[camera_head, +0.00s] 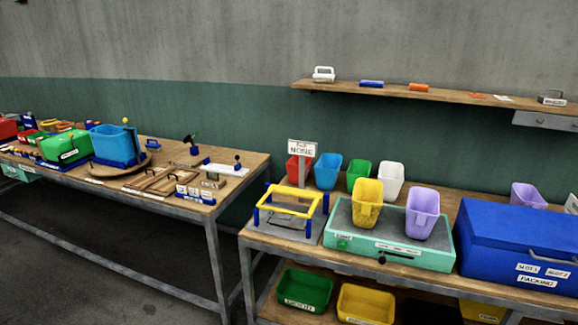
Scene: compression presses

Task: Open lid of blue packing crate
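The blue packing crate (503,262) stands at the right end of the right workbench. Its blue lid (520,222) is down on the box. A grey handle (552,259) runs along the lid's front side, and white labels, one reading PACKING (537,281), are on the front. The crate's right end is cut off by the picture edge. Neither of my grippers shows in the head view.
Left of the crate is a teal-and-grey box (385,248) bearing a yellow bin (367,203) and a purple bin (422,213). Another purple bin (527,195) stands behind the crate. A wooden wall shelf (430,93) hangs above. The floor (90,270) at left is clear.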

